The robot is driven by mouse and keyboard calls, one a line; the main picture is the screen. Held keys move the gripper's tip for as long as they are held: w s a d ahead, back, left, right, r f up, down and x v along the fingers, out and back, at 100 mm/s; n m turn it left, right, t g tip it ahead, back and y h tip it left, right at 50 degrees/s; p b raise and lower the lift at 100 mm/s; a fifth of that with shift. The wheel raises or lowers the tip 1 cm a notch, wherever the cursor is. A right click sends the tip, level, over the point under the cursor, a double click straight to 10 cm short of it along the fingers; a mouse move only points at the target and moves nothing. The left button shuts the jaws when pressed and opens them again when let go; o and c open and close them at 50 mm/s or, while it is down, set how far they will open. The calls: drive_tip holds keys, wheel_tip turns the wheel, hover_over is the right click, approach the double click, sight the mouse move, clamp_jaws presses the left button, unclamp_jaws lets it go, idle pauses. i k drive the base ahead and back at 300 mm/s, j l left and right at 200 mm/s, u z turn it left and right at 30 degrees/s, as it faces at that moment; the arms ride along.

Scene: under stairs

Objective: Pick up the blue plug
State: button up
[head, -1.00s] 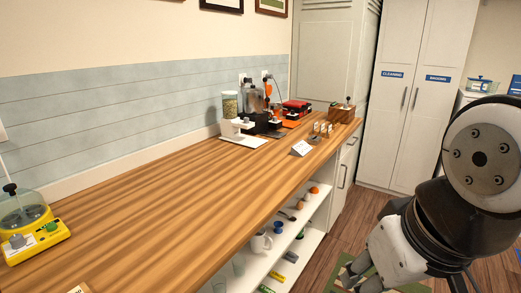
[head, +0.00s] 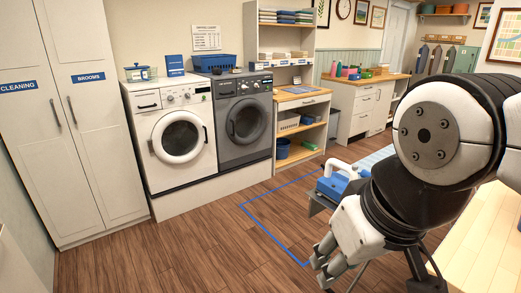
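I cannot make out a blue plug in the head view now. My gripper (head: 326,262) hangs at the lower right, over the wooden floor, pointing down and to the left. Its fingers show from the side and partly overlap, so I cannot tell how far apart they are. I see nothing held in it.
A white washer (head: 176,140) and a grey dryer (head: 243,118) stand on a white plinth. A tall white cupboard (head: 75,130) is at left. A blue-and-white iron (head: 334,181) sits close beside my arm. Floor (head: 200,240) in front is clear.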

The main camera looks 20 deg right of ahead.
sight(364, 174)
drive_tip(key=i+j+z, duration=0.2)
drive_tip(key=z, duration=0.2)
drive_tip(key=i+j+z, duration=0.3)
drive_tip(key=z, duration=0.15)
drive_tip(key=i+j+z, duration=0.25)
drive_tip(key=j+z, duration=0.15)
drive_tip(key=i+j+z, duration=0.15)
drive_tip(key=j+z, duration=0.7)
drive_tip(key=i+j+z, duration=0.25)
drive_tip(key=j, duration=0.25)
drive_tip(key=j+z, duration=0.3)
drive_tip(key=j, duration=0.15)
drive_tip(key=i+j+z, duration=0.1)
drive_tip(key=j+z, duration=0.15)
drive_tip(key=j, duration=0.3)
drive_tip(key=i, duration=0.1)
